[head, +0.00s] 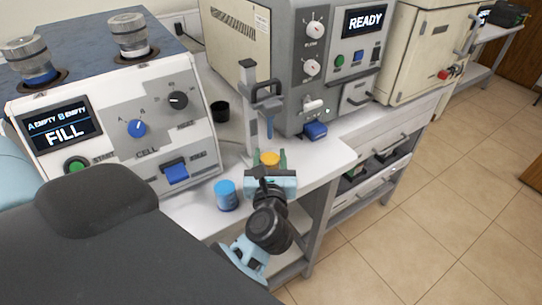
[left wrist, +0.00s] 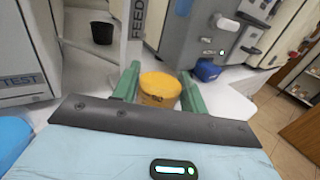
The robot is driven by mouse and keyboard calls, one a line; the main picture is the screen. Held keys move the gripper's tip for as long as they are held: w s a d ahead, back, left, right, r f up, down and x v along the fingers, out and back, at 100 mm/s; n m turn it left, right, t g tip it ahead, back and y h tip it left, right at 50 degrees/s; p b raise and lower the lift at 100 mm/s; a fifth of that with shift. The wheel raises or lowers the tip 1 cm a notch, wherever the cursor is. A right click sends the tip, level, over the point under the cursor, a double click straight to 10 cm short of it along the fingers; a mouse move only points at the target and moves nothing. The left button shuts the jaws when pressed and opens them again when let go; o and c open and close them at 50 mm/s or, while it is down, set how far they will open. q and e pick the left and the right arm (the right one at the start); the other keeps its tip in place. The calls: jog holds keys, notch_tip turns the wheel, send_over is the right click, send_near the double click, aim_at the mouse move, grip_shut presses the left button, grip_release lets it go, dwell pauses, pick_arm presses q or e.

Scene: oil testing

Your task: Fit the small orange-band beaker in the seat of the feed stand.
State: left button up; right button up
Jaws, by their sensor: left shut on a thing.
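The small orange-band beaker (head: 270,158) is between the green fingers of my left gripper (head: 269,163), which is shut on it. In the left wrist view the beaker (left wrist: 160,88) shows its orange side and top between the two fingertips. The feed stand (head: 249,105), a pale upright post with a dark handle and a tapered spout, stands just behind the beaker. Its FEED label (left wrist: 138,18) shows in the left wrist view. The stand's seat is not clearly visible. The beaker is in front of the stand's post, apart from it. My right gripper is not in view.
A blue beaker (head: 226,195) stands left of my gripper near the bench's front edge. A black cup (head: 220,111) stands behind left. The FILL machine (head: 110,125) is on the left and the READY machine (head: 300,75) behind. A blue block (head: 315,131) sits right of the stand.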

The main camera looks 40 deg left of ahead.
pick_arm(q)
jog(key=shift+f, duration=0.2)
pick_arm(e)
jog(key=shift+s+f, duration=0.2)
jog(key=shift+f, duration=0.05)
pick_arm(q)
jog(key=o, duration=1.1)
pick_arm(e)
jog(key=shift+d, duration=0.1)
pick_arm(q)
jog(key=shift+d, duration=0.1)
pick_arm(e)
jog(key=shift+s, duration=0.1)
